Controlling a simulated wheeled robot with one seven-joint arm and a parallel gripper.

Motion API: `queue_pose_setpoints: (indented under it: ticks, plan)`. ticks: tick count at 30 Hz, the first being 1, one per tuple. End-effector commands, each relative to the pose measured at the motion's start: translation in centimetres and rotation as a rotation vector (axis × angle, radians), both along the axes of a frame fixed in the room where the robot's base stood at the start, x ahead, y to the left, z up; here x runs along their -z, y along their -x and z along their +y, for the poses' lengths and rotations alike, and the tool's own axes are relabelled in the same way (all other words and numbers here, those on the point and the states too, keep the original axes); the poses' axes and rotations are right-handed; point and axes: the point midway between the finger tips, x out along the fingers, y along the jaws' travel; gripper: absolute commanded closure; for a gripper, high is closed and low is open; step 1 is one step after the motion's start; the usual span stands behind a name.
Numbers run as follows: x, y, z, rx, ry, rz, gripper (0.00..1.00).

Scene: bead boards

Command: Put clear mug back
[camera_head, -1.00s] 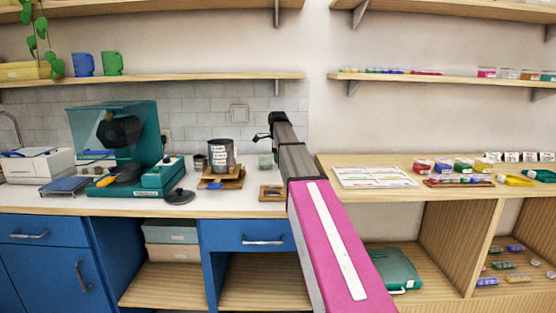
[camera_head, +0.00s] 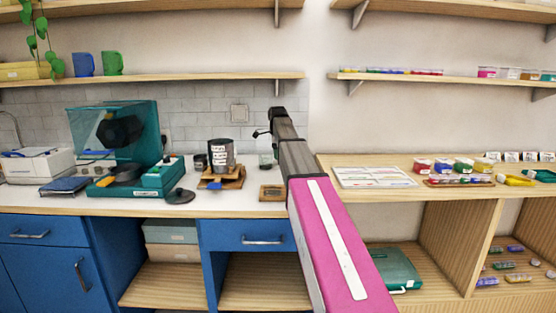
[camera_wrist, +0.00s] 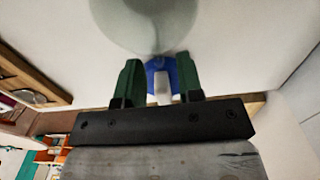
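The clear mug (camera_head: 266,160) is a pale, see-through greenish cup on the white counter, just left of my arm in the head view. In the wrist view a large rounded translucent shape, apparently the mug (camera_wrist: 140,22), fills the top middle, beyond the fingertips. My gripper (camera_wrist: 158,64) has two green fingers spread apart, pointing at it. No hold on the mug shows. A blue and white piece sits between the fingers; I cannot tell what it is. My arm hides most of the gripper in the head view.
A dark canister (camera_head: 221,155) on a wooden stand, a dark lid (camera_head: 180,196) and a small wooden-framed piece (camera_head: 271,192) are near the clear mug. A teal machine (camera_head: 145,130) stands further left.

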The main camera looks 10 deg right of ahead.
Motion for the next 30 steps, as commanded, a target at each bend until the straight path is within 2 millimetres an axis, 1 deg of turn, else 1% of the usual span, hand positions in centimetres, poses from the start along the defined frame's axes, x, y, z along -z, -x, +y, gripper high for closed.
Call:
queue_pose_setpoints:
  ticks: [1, 3, 9, 15, 21, 30]
  plan:
    - [-1.1, -0.1, 0.0, 0.0, 0.0, -0.002, 0.66]
    - [-2.5, -0.2, 0.0, 0.0, 0.001, -0.003, 0.66]
    - [-6.5, -0.2, 0.1, 0.0, 0.0, -0.002, 0.66]
    - [-9.1, -0.1, 0.1, 0.0, 0.0, -0.001, 0.66]
    - [-9.9, -0.1, 0.1, 0.0, 0.0, 0.0, 0.66]
    - [-9.9, 0.0, 0.1, 0.0, 0.0, 0.0, 0.66]
